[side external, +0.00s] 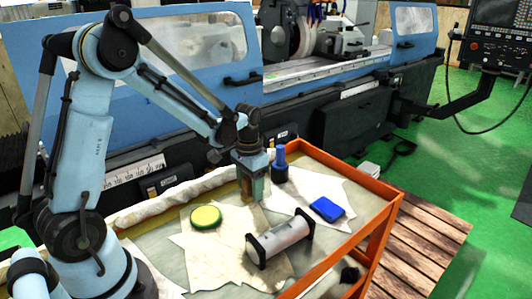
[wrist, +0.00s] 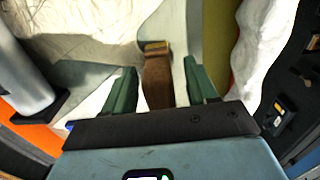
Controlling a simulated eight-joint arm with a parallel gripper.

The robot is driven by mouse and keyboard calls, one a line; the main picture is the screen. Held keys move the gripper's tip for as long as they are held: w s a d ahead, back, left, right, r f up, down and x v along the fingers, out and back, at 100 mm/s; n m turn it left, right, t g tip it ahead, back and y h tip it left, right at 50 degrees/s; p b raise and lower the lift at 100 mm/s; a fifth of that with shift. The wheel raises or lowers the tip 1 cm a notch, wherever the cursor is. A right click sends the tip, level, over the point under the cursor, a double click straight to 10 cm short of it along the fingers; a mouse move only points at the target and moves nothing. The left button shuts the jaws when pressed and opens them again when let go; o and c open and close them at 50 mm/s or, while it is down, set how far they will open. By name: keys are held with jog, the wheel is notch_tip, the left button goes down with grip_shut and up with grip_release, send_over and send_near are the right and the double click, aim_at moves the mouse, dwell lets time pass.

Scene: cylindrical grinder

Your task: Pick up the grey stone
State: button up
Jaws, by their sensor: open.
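My gripper (side external: 252,186) points down over the cart top, and its two green fingers (wrist: 160,68) are apart in the wrist view. A brown, strap-like piece with a brass-coloured end (wrist: 157,76) lies between the fingers, with gaps on both sides. In the side view it is a small brownish shape, partly hidden by my gripper. A light grey cylinder with black end plates (side external: 280,240) lies on a cloth in front of my gripper. It also shows at the left of the wrist view (wrist: 22,75). I cannot tell which thing is the grey stone.
A yellow disc with a green rim (side external: 205,217) lies left of my gripper. A blue bottle-like item (side external: 280,160) stands just behind right, and a blue box (side external: 327,209) lies at right. The cart has an orange rim (side external: 350,172). The grinder (side external: 340,110) stands behind.

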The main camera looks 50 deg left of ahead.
grip_shut()
jog(key=shift+r, duration=0.15)
jog(key=shift+r, duration=0.55)
notch_tip(320, 180, up, 2)
jog(key=shift+r, duration=0.25)
jog(key=s+d+r, duration=0.3)
jog(key=d+r, duration=0.4)
jog(key=d, duration=0.4)
jog(key=shift+s, duration=0.3)
jog(key=shift+r, duration=0.1)
